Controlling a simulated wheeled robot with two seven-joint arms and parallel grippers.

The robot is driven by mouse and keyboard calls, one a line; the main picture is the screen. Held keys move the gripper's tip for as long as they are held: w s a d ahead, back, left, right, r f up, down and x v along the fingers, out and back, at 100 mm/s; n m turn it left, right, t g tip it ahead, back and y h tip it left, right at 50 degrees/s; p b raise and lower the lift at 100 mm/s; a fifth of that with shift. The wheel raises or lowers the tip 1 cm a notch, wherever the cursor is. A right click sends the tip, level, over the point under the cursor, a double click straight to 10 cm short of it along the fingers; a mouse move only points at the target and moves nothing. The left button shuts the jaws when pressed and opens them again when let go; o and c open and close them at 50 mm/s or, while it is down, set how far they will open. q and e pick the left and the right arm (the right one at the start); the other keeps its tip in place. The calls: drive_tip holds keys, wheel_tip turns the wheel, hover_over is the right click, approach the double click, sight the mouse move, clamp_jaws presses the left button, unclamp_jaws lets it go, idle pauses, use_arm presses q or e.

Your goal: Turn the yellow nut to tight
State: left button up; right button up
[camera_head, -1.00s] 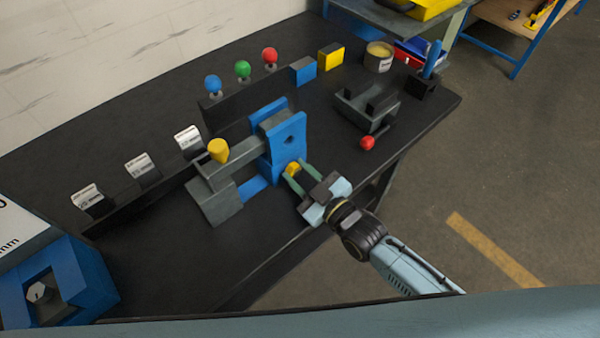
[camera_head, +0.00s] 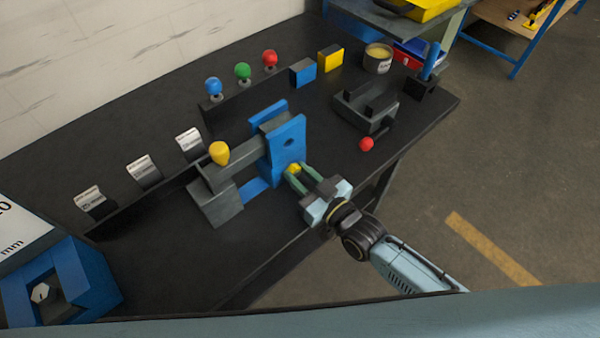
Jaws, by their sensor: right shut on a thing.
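The yellow nut (camera_head: 294,168) is small and sits at the lower front of the blue upright plate (camera_head: 289,150) of the fixture. My right gripper (camera_head: 299,175) reaches in from the lower right, and its two fingers are shut on the nut. The fingers partly cover the nut, so its turn angle cannot be told. My left gripper is not in view.
A grey arm with a yellow knob (camera_head: 219,153) stands left of the plate. A dark holder (camera_head: 366,110) with a red ball lever (camera_head: 366,144) is to the right. Blue, green and red knobs stand behind. The black table's front edge lies under my right arm.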

drive_tip(key=shift+m, duration=1.2)
drive_tip(key=o, duration=1)
drive_tip(key=shift+d, duration=0.1)
drive_tip(key=v, duration=1.3)
drive_tip(key=shift+s+d, duration=0.1)
drive_tip(key=shift+s, duration=0.05)
